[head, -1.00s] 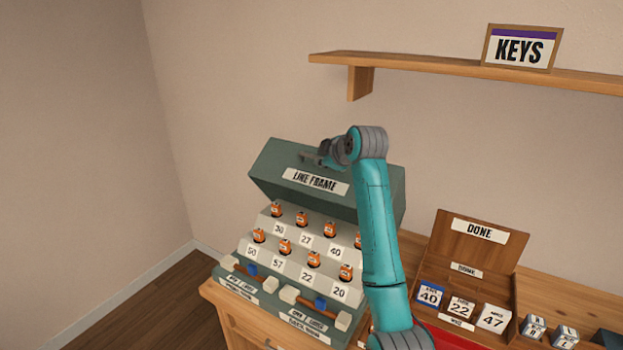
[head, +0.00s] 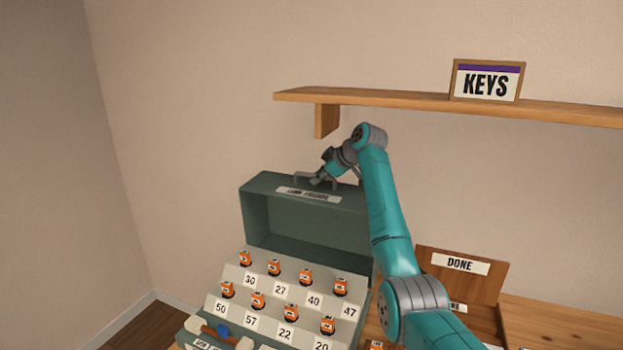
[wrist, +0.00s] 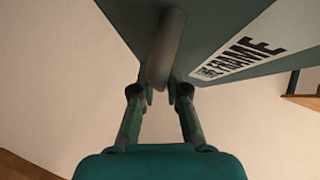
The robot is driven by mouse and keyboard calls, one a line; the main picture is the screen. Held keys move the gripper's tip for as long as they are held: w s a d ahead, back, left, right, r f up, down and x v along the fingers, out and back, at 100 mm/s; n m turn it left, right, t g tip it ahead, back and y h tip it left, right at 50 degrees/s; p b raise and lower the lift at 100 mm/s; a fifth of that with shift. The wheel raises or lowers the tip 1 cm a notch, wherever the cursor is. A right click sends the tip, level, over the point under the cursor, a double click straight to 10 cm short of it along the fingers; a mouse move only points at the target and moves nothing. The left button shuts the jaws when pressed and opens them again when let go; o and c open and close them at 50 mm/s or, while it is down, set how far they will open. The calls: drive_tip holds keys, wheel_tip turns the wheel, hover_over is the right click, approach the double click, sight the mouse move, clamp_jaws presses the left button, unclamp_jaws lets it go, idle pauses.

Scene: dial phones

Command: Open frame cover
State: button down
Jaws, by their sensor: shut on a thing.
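The green frame cover (head: 258,208) stands swung up at the back of the line frame, its label tilted steeply upward. Below it, the stepped panel shows orange plugs (head: 305,277) over numbered labels. My gripper (head: 318,181) is at the cover's upper edge, at the grey handle. In the wrist view my gripper (wrist: 160,92) has its fingers shut around the handle bar (wrist: 166,50), beside the cover's LINE FRAME label (wrist: 243,50). The far end of the handle is partly hidden in the head view.
A wooden shelf (head: 400,105) with a KEYS sign (head: 486,84) hangs on the wall above and right of my gripper. An open wooden DONE box (head: 440,263) stands right of the frame, partly behind my arm. The wall to the left is bare.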

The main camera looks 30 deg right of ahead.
drive_tip(key=shift+d+f, duration=0.1)
drive_tip(key=shift+f, duration=0.05)
drive_tip(key=c, duration=1.2)
unclamp_jaws()
drive_tip(key=shift+w, duration=0.1)
drive_tip(key=shift+s+d+r, duration=0.1)
drive_tip(key=shift+s+r, duration=0.25)
drive_tip(key=v, duration=0.4)
drive_tip(key=shift+s+r, duration=0.2)
hover_over(361, 204)
drive_tip(key=shift+f, duration=0.2)
